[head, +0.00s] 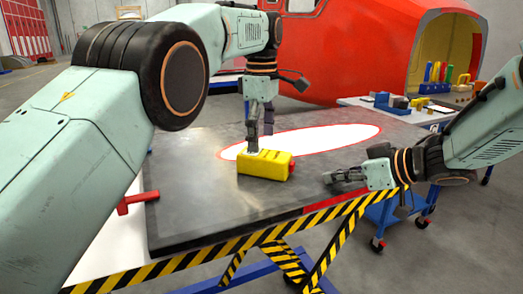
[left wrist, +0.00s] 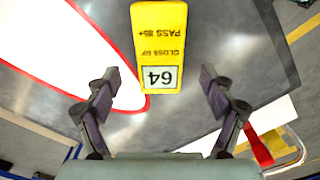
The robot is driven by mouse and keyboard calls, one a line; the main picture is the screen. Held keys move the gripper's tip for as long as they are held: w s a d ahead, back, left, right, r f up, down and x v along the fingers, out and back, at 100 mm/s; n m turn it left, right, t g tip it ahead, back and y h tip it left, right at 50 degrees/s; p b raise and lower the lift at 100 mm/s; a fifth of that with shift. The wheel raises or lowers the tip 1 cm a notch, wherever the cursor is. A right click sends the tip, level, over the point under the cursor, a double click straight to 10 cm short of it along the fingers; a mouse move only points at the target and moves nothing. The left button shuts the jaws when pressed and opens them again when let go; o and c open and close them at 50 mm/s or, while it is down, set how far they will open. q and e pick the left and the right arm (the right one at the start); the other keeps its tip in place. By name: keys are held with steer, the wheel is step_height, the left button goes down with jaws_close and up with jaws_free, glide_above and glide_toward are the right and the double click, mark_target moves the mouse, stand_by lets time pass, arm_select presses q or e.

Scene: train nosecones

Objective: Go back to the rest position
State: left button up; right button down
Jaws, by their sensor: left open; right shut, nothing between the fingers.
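My left gripper (head: 260,140) points down over the dark table panel (head: 190,205), just above or behind a yellow gauge block (head: 265,176). In the left wrist view the gripper (left wrist: 162,95) is open, its two fingers apart. The yellow block (left wrist: 160,45) lies ahead between them, with "GLOSS", "PASS 85+" and a "64" display on it. Nothing shows gripped. My right gripper (head: 335,180) is low over the right side of the panel, its fingers shut and empty.
A white oval with a red outline (head: 340,137) is marked on the panel. A red-handled item (head: 138,202) sits at the left edge. Striped yellow-black rails (head: 225,250) edge the table front. A side table (head: 440,115) with tools and a large red nosecone (head: 340,50) stand behind.

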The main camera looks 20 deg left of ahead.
mark_target(261, 153)
arm_select(q)
steer(key=shift+r, duration=0.8)
arm_select(e)
steer(key=shift+f, duration=0.1)
arm_select(q)
steer(key=shift+r, duration=0.1)
steer(key=shift+f, duration=0.65)
step_height(261, 153, down, 7)
steer(key=shift+r, duration=0.2)
steer(key=shift+w+r, duration=0.1)
steer(key=shift+r, duration=0.05)
arm_select(e)
steer(key=shift+w+a, duration=0.1)
steer(key=shift+a, duration=1)
